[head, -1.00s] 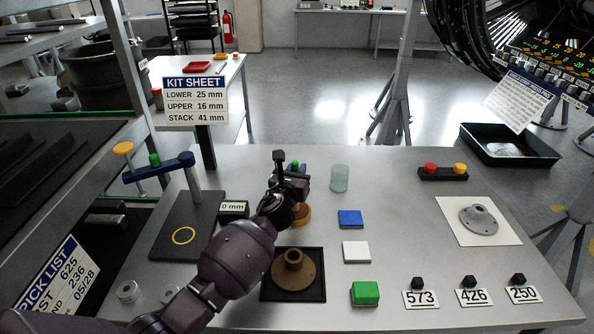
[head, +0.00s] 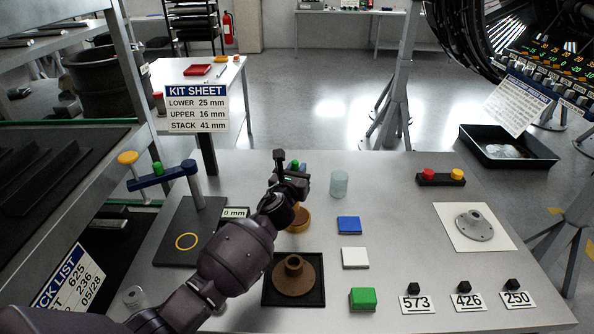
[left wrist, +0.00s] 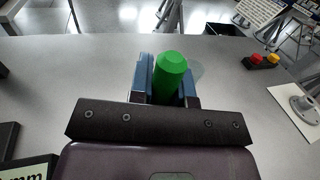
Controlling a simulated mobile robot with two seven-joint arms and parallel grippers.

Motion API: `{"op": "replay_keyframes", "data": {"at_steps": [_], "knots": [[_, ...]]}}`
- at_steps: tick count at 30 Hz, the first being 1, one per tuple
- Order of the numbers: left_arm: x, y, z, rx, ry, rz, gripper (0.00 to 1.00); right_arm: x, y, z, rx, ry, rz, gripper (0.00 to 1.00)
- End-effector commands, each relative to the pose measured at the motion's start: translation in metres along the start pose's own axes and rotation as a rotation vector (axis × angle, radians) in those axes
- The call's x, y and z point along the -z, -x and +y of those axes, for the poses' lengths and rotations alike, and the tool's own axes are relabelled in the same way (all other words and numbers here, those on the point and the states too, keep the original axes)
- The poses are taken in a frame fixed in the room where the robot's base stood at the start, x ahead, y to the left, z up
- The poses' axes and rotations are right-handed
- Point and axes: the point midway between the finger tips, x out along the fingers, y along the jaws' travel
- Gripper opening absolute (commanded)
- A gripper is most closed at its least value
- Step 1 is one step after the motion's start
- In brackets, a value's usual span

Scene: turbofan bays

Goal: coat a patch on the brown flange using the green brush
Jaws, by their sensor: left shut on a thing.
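The brown flange (head: 294,277) sits in a black square tray (head: 316,300) near the front middle of the table, its raised hub upward. My left gripper (head: 294,174) is beyond the flange and shut on the green brush (head: 295,165). In the left wrist view the green handle (left wrist: 170,76) stands between the two blue-grey fingers (left wrist: 168,82). The brush's lower end is hidden. An orange-brown round pot (head: 301,220) stands just below the gripper, partly covered by my arm. My right gripper is not in view.
A clear cylinder (head: 339,184) stands right of the gripper. Blue (head: 349,225), white (head: 355,258) and green (head: 363,298) blocks lie right of the flange. A grey flange (head: 474,225) lies on a white sheet at right. A blue-armed stand (head: 160,178) is at left.

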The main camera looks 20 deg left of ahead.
Motion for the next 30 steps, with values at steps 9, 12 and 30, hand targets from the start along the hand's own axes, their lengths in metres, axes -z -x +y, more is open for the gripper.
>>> {"op": "replay_keyframes", "data": {"at_steps": [9,12,30], "knots": [[-0.023,0.000,0.000,0.001,0.000,-0.002,0.00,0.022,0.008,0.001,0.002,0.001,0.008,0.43],[-0.029,-0.001,0.000,0.001,-0.002,-0.003,0.00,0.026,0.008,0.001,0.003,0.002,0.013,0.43],[-0.040,0.000,0.000,0.000,0.000,-0.001,0.00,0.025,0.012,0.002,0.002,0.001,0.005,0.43]]}}
